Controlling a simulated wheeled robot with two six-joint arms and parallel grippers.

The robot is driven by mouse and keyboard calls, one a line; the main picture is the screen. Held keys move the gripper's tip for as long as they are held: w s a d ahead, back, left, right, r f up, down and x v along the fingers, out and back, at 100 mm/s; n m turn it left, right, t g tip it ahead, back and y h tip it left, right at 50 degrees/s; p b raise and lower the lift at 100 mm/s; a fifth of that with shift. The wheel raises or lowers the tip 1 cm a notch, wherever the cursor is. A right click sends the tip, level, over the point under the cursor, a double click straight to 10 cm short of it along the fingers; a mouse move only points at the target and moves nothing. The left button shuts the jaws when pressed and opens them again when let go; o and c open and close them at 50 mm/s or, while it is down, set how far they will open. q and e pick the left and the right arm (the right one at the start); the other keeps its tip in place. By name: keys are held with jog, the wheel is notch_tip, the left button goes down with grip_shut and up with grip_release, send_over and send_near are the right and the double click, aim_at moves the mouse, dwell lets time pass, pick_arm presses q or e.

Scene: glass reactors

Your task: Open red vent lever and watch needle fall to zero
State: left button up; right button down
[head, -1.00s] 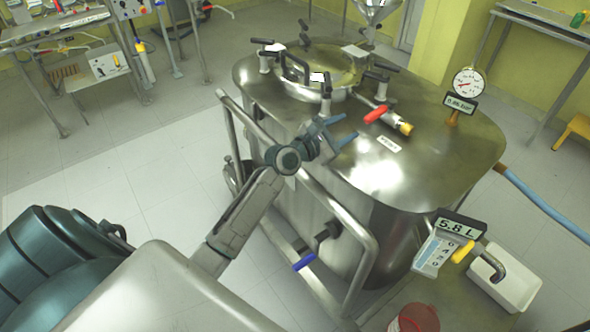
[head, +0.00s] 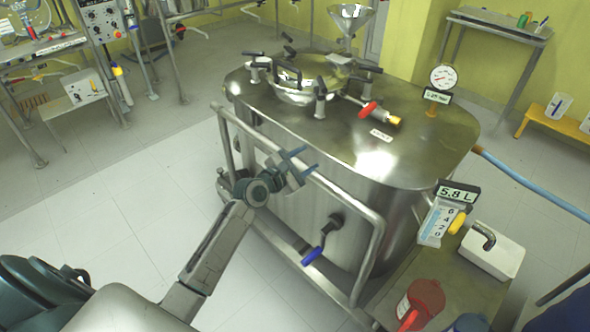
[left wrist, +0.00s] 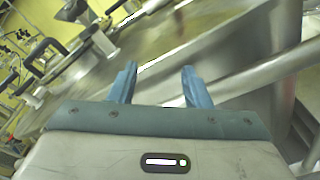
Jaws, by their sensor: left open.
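The red vent lever (head: 368,109) sits on a short valve with a brass end on the steel vessel's top (head: 420,145), beside the round hatch. The pressure gauge (head: 443,77) stands on a brass stem at the top's right rear. Its needle is too small to read surely, as is the display below it. My left gripper (head: 303,158) is open and empty at the vessel's front left edge, by the frame rail, well short of the lever. In the left wrist view its two blue fingers (left wrist: 160,85) are apart with nothing between them. My right gripper is not in view.
A steel frame rail (head: 330,185) runs along the vessel's front. A blue-handled valve (head: 318,250) is low on its side. A level display (head: 458,193), white bin (head: 492,250) and red container (head: 422,300) are at lower right. Hatch clamps (head: 320,95) stick up near the lever.

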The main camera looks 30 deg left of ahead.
pick_arm(q)
jog(key=shift+s+a+f, duration=0.15)
jog(key=shift+s+f, duration=0.1)
jog(key=shift+f, duration=0.5)
jog(key=shift+c, duration=0.4)
